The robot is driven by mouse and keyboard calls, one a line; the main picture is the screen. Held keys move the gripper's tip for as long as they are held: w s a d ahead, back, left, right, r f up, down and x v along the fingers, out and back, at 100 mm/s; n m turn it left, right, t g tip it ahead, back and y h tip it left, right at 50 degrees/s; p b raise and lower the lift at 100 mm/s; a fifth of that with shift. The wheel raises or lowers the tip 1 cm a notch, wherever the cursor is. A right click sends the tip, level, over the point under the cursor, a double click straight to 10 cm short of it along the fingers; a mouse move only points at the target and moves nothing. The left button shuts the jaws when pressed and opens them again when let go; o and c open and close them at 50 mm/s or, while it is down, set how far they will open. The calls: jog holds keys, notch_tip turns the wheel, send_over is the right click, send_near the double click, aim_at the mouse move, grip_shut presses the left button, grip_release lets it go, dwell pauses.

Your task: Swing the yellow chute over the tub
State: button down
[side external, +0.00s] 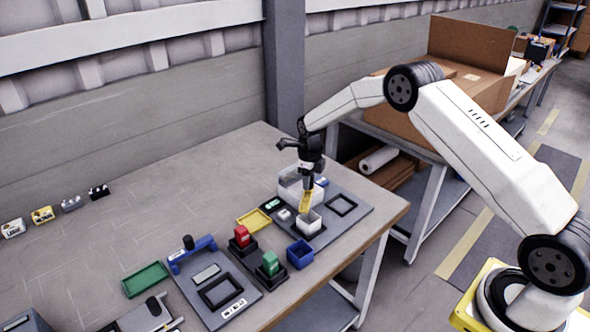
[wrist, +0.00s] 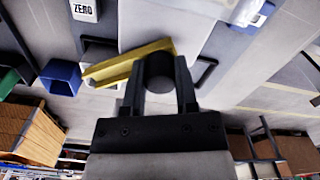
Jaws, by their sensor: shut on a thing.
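The yellow chute (side external: 305,201) slopes below my gripper (side external: 309,181) in the side view. In the wrist view the chute (wrist: 118,66) runs left from my gripper (wrist: 160,78). My gripper is shut on a dark round knob (wrist: 160,68) at the chute's right end. A small pale open tub (side external: 310,224) stands on the grey board, just below the chute's lower end. A larger pale open bin (side external: 290,186) stands behind the chute. The side view does not show clearly whether the chute's lip is over the small tub's opening.
A blue bin (side external: 300,255) stands left of the small tub in the wrist view and in front of it in the side view. A yellow tray (side external: 254,220), a red block (side external: 242,236) and a green block (side external: 270,263) are nearby. A dark square frame (side external: 342,205) lies right.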

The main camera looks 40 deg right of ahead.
dwell(0.3)
jog(key=shift+c, duration=1.9)
grip_release()
jog(key=shift+r, duration=0.1)
jog(key=shift+r, duration=3.85)
